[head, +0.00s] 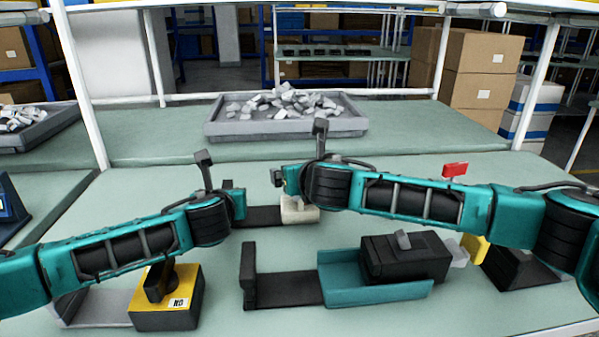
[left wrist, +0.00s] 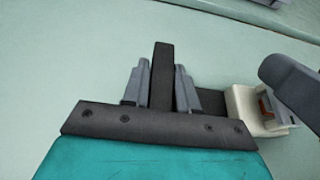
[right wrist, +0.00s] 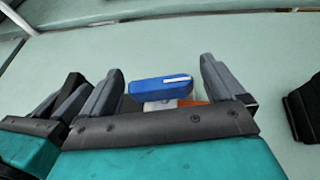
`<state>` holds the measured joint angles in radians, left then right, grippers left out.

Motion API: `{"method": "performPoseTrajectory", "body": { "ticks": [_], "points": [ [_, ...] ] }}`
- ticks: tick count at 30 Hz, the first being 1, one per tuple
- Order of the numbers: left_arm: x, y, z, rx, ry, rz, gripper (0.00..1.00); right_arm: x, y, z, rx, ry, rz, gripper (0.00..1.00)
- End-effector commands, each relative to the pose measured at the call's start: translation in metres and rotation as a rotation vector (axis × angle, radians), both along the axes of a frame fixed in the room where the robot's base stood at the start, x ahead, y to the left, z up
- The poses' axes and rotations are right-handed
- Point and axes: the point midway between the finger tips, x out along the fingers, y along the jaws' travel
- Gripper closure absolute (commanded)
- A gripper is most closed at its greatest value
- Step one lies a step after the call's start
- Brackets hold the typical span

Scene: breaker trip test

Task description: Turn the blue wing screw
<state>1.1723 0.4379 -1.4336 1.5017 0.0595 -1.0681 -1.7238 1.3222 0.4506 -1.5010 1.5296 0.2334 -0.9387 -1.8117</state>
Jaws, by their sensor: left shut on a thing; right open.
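The blue wing screw (right wrist: 160,89) shows in the right wrist view as a flat blue bar with a white line, lying roughly crosswise. It sits over a pale block with an orange part; this block (head: 298,210) is on a dark base in the head view. The screw is hidden in the head view. My right gripper (right wrist: 163,85) is open, its fingers on either side of the screw and apart from it. My left gripper (left wrist: 160,80) is shut on a black upright plate (left wrist: 162,65) at the other end of the dark base.
A teal cradle (head: 338,270) with a black block (head: 405,258) stands in front. A yellow-topped box (head: 180,300) is at front left, a red flag (head: 455,169) at right. A grey tray (head: 225,130) of pale pieces stands behind. Green table between is bare.

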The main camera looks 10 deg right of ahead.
Motion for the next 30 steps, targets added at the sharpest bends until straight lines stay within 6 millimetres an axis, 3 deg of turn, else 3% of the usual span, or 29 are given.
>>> {"method": "performPoseTrajectory", "body": {
  "ticks": [17,30],
  "points": [
    [-0.0004,-0.0007,-0.0005,-0.001,0.001,-0.002,1.0,-0.0001,-0.0004,0.0002,0.0,0.0,-0.001,0.56],
    [-0.0003,-0.0006,-0.0005,0.0,0.001,-0.002,1.0,0.0009,-0.0023,0.0,-0.002,0.002,0.103,0.56]
  ]
}}
